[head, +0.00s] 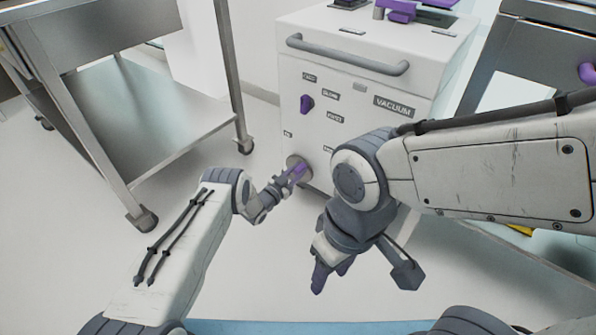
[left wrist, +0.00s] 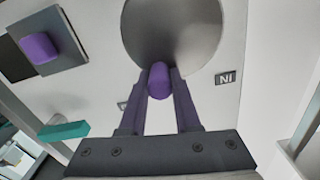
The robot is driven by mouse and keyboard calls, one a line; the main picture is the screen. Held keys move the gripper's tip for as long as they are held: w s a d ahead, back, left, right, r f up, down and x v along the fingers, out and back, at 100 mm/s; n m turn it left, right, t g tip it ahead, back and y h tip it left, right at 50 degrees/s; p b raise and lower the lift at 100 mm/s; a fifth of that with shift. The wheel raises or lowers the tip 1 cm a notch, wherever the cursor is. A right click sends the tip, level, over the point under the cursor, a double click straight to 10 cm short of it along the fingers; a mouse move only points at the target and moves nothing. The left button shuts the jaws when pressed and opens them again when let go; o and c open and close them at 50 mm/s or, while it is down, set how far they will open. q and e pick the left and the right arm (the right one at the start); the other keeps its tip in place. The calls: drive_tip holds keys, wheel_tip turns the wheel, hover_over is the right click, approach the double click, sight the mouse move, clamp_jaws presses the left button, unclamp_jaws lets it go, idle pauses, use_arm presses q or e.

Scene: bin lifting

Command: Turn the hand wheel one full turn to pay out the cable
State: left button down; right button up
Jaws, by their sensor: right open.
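The hand wheel is a grey metal disc (left wrist: 172,30) with a purple handle (left wrist: 159,82) in the left wrist view. In the head view the wheel (head: 293,161) sits low on the white cabinet's front, partly hidden by my left gripper (head: 296,173). My left gripper's purple fingers (left wrist: 160,88) lie on both sides of the handle and appear closed against it. The handle is at the lower part of the disc in the left wrist view. My right gripper (head: 331,279) is open, empty and points down over the floor, away from the cabinet. No cable is visible.
A metal trolley (head: 150,120) stands at left. A metal bench (head: 550,45) stands at right. My right forearm hides part of the cabinet.

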use_arm(q)
drive_tip(key=shift+a, duration=0.1)
drive_tip(key=shift+w+a+r+n+b, duration=0.1)
drive_tip(key=shift+w+a+n+b, duration=0.2)
drive_tip(key=shift+n, duration=0.7)
drive_tip(key=shift+w+a+r+n+b, duration=0.15)
drive_tip(key=shift+a+n+b, duration=0.25)
drive_tip(key=shift+n, duration=0.6)
drive_tip(key=shift+w+a+n+b, duration=0.3)
drive_tip(key=shift+n+b, duration=0.1)
drive_tip(key=shift+n, duration=0.6)
drive_tip(key=c, duration=0.6)
unclamp_jaws()
drive_tip(key=shift+r, duration=0.1)
